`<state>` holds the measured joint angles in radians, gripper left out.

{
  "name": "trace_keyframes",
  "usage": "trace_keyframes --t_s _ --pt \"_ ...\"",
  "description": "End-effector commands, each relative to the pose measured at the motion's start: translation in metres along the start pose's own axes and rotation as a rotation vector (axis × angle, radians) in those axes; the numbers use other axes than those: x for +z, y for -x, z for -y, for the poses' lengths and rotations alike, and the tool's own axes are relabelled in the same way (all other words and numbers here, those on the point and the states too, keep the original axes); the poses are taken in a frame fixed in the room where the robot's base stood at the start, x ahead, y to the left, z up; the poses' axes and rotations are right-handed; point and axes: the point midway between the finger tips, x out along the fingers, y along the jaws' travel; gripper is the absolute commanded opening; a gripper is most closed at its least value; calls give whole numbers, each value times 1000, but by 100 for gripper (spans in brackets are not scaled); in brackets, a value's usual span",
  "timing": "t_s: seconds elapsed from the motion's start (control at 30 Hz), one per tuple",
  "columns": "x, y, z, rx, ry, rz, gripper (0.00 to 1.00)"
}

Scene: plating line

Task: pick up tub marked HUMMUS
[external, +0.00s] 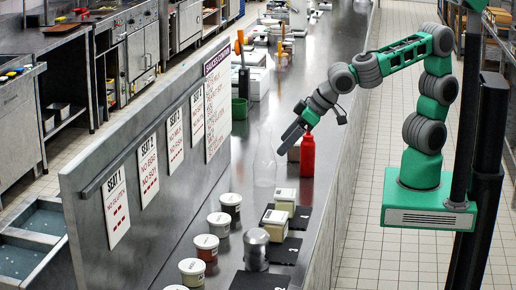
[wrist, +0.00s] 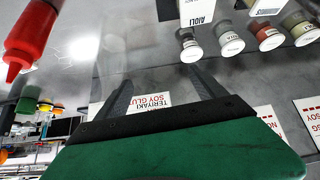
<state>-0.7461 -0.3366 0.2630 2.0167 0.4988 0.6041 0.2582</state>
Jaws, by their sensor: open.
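Several round tubs with white lids stand in a row on the steel counter. In the external view the row runs along the front left, from the dark tub (external: 231,204) to the tub (external: 192,271) near the bottom edge. In the wrist view they show at the top right, among them a grey tub (wrist: 188,47) and a reddish tub (wrist: 265,38). Their labels are too small to read, so I cannot tell which is HUMMUS. My gripper (external: 290,138) is open and empty, above the counter and well behind the tubs; its fingers show in the wrist view (wrist: 160,86).
A red bottle (external: 307,155) stands close to my gripper, and a clear bottle (external: 264,165) nearby. Cartons (external: 285,201) and a metal canister (external: 256,250) stand right of the tubs. A panel with seat signs (external: 148,170) borders the left.

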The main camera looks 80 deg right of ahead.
Motion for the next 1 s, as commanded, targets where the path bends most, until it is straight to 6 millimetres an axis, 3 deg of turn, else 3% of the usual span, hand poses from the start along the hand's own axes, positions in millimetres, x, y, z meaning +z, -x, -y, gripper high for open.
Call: trace_keyframes --t_s 0.03,0.2,0.3,0.57,1.0 --pt "23 -30 48 -18 38 -31 80" --pt "84 -55 196 -74 88 -216 80" --pt "119 -63 235 -35 43 -345 80" --pt "126 -59 226 83 -89 -523 80" --pt "89 -116 224 87 -89 -521 80"
